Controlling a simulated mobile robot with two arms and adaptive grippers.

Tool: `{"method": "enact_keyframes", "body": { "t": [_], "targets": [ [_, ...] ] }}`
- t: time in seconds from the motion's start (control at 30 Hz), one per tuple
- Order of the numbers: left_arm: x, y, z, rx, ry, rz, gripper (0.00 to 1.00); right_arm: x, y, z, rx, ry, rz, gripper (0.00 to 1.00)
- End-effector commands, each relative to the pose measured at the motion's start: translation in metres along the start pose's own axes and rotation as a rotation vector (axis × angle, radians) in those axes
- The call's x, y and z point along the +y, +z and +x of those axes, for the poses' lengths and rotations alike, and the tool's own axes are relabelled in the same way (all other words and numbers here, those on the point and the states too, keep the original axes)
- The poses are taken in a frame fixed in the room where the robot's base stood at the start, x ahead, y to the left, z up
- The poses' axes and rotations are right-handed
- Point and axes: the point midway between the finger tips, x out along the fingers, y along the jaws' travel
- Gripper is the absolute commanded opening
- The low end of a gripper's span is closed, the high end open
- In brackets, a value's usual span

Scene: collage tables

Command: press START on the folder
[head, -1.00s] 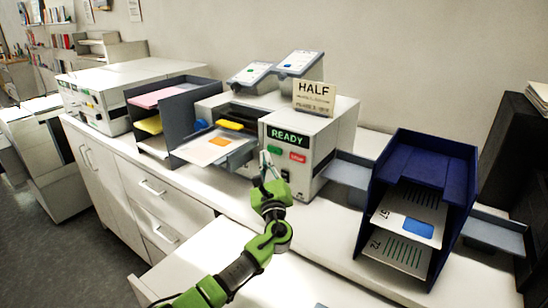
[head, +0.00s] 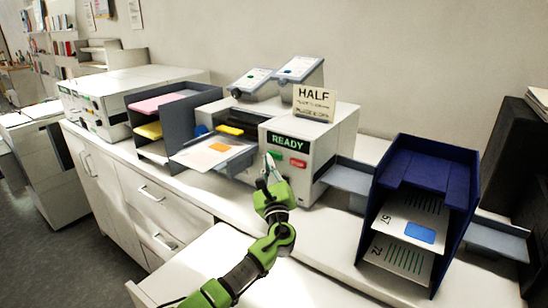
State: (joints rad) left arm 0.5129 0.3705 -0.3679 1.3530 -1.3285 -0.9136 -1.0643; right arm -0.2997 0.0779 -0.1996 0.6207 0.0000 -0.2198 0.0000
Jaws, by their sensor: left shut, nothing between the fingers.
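The folder (head: 338,140) is a white machine on the counter with a lit READY display on its front. Below the display are a green button (head: 275,154) and a red button (head: 298,162). A sheet with an orange patch lies on its tray (head: 237,156) at the left. My left gripper (head: 268,164) is shut and empty, pointing up at the front panel, close to the green button and partly over it. I cannot tell whether the fingertips touch the button. My right gripper is not in view.
A HALF sign (head: 314,100) stands on the folder. A dark blue rack (head: 432,165) with cards stands to the right. A grey rack (head: 180,103) with pink and yellow paper stands to the left. An open drawer (head: 205,262) juts out below.

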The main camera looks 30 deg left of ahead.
Motion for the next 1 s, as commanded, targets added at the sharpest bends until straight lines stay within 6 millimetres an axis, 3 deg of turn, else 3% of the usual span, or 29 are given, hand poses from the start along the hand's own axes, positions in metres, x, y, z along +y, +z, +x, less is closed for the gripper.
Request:
{"method": "enact_keyframes", "body": {
  "t": [1.0],
  "targets": [
    [-0.0045,-0.0041,0.0060,0.000,0.000,0.001,0.00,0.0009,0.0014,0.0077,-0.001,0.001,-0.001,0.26]
  ]
}}
